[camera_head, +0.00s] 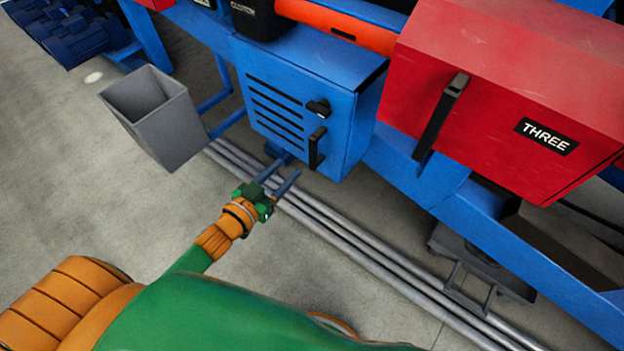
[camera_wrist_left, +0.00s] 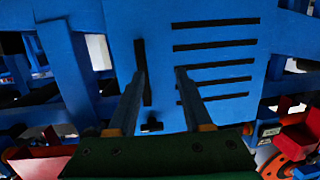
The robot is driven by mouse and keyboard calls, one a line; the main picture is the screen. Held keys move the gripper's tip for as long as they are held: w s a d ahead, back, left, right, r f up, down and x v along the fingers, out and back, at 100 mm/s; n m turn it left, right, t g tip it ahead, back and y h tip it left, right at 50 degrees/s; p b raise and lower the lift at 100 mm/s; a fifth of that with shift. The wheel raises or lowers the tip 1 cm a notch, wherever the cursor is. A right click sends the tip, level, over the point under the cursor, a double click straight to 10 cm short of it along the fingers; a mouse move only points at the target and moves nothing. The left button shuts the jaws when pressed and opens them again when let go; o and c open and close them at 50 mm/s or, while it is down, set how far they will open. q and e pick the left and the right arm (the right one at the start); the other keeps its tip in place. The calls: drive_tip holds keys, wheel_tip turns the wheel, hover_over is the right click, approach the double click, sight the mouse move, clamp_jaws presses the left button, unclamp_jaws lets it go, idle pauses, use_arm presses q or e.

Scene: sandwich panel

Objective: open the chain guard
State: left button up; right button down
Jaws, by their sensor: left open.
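The chain guard (camera_head: 275,100) is a blue box with a slotted front, and its door looks shut. A black upright handle (camera_head: 316,147) is low on the front's right side, with a black latch knob (camera_head: 319,107) above it. My left gripper (camera_head: 280,178) is open and empty, below and in front of the guard. In the left wrist view the slotted guard front (camera_wrist_left: 215,25) appears upside down. There the handle (camera_wrist_left: 147,75) lies just right of the left finger's tip, between the fingers of my gripper (camera_wrist_left: 161,71). I see no contact. My right gripper is not in view.
A red box marked THREE (camera_head: 510,100) with a black handle stands right of the guard. A grey open bin (camera_head: 165,130) is at its left. Metal pipes (camera_head: 370,255) run along the floor below. An orange cylinder (camera_head: 340,22) lies above. The floor at left is clear.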

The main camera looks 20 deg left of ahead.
sight(311, 148)
use_arm(q)
drive_tip(key=d+r+h, duration=0.1)
drive_tip(key=w+d+r+m+t+h+b, duration=0.1)
drive_tip(key=d+r, duration=0.1)
drive_tip(key=shift+r, duration=0.25)
drive_tip(key=b+x, duration=0.1)
drive_tip(key=x, duration=0.5)
drive_tip(key=shift+r, duration=0.15)
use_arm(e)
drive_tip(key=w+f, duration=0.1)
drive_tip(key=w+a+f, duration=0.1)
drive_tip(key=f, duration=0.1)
use_arm(q)
clamp_jaws()
idle(0.6)
